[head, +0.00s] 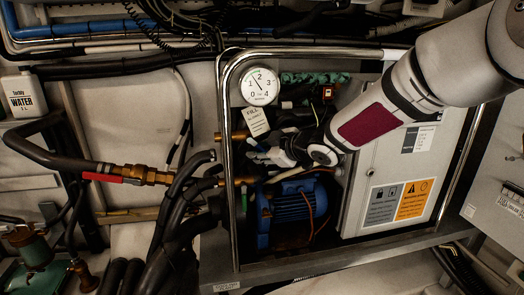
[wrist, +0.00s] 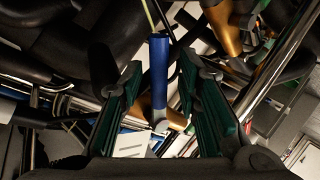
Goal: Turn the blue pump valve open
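The blue valve lever (wrist: 158,75) stands upright in the wrist view, with its lower end at a grey pivot in front of a brass fitting (wrist: 170,118). My gripper (wrist: 160,68) is open, with its green-padded fingers on either side of the lever and a visible gap on each side. I cannot tell how deep the lever sits between the fingers. In the head view my gripper (head: 258,152) reaches left inside the chiller frame, above the blue pump motor (head: 292,205). The blue lever cannot be made out in the head view.
A metal tube frame (head: 232,130) surrounds the work area. A pressure gauge (head: 260,86) and a FILL tag (head: 254,121) are above my gripper. A grey panel box (head: 362,190) stands to the right. Black hoses (head: 180,205) and a red-handled valve (head: 103,177) are at the left.

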